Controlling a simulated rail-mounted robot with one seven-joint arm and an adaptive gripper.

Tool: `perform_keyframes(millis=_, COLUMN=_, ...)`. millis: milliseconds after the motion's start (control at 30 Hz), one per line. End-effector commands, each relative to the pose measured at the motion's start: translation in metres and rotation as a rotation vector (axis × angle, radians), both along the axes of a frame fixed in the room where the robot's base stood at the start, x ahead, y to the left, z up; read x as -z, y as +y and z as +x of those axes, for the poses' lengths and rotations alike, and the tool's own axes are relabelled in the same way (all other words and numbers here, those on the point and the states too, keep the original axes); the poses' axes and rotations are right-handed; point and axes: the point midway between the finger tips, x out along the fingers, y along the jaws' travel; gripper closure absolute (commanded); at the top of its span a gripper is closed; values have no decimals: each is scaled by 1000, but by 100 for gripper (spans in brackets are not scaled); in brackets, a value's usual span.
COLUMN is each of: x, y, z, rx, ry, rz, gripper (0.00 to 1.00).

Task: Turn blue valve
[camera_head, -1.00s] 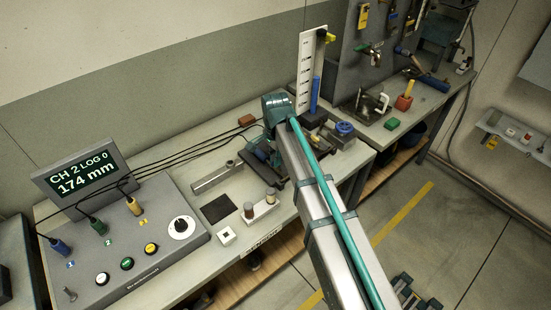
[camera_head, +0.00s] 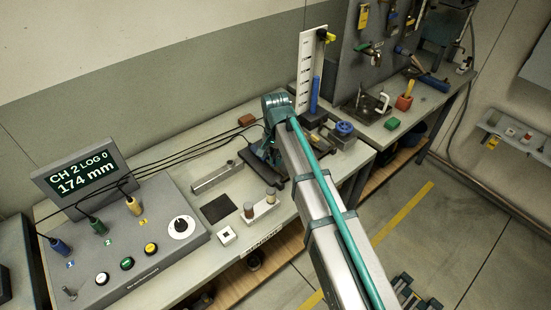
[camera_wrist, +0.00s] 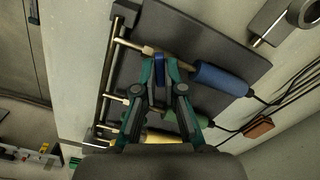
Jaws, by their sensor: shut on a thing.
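In the wrist view, my gripper (camera_wrist: 160,68) has its teal fingers shut on a small upright blue valve handle (camera_wrist: 159,72). The handle is at the brass fitting of the pipe branch that leads to the blue cylinder (camera_wrist: 221,80). The valve's body is mostly hidden by the fingers. In the head view, my gripper (camera_head: 267,155) is low at the dark plate on the bench, partly hidden by my arm. The blue handle cannot be made out there.
Green (camera_wrist: 187,119) and yellow (camera_wrist: 166,139) cylinders sit on neighbouring branches, close to my fingers. Black cables trail across the bench. A white scale board (camera_head: 311,70) stands behind my arm. The console display (camera_head: 80,179) reads CH 2 LOG 0, 174 mm.

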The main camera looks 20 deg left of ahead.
Motion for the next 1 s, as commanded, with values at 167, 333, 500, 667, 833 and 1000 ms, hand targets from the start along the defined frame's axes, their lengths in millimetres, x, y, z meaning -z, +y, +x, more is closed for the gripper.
perform_keyframes(millis=167, x=0, y=0, z=0, rx=-169, ry=0, rz=0, gripper=100)
perform_keyframes(millis=333, x=0, y=0, z=0, rx=-330, ry=0, rz=0, gripper=100)
perform_keyframes(millis=500, x=0, y=0, z=0, rx=-491, ry=0, rz=0, gripper=100)
perform_keyframes(millis=667, x=0, y=0, z=0, rx=-643, ry=0, rz=0, gripper=100)
perform_keyframes(millis=833, x=0, y=0, z=0, rx=-803, ry=-1, rz=0, gripper=100)
perform_keyframes(millis=1000, x=0, y=0, z=0, rx=-953, ry=-1, rz=0, gripper=100)
